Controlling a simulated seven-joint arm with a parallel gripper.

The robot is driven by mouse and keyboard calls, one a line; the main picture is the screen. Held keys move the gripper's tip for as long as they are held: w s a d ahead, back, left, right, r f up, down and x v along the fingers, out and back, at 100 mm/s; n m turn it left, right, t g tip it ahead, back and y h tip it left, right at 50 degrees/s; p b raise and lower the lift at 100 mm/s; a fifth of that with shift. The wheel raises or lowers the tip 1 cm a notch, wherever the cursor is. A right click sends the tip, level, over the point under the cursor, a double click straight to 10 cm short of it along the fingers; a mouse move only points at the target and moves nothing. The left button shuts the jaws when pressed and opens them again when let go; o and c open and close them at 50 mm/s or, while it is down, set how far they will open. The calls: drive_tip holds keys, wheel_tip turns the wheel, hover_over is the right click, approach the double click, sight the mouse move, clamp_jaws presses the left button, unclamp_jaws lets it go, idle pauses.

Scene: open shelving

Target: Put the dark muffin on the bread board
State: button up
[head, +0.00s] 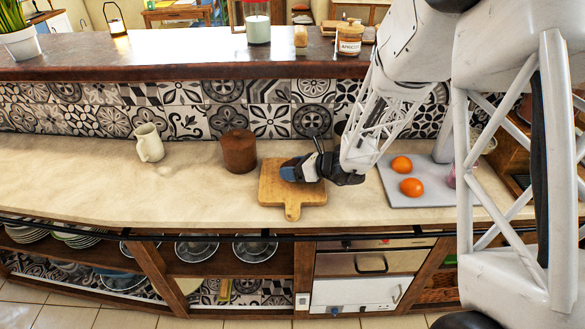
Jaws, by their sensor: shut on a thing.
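The wooden bread board (293,212) lies on the pale counter, its short handle pointing to the front edge. My gripper (290,170) is low over the back half of the board, reaching in from the right. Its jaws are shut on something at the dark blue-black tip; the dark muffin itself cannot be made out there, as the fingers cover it. I cannot tell whether the held thing touches the board.
A brown round canister (238,151) stands just left of the board, and a cream jug (149,142) farther left. A grey tray (432,193) with two oranges (411,187) lies to the right. A tiled wall and raised ledge (180,68) run behind. The counter's left part is clear.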

drive_tip(key=shift+f, duration=0.1)
drive_tip(key=o, duration=0.9)
drive_tip(key=shift+o, duration=0.2)
drive_tip(key=shift+d, duration=0.1)
drive_tip(key=v, duration=1.2)
drive_tip(key=shift+r, duration=0.2)
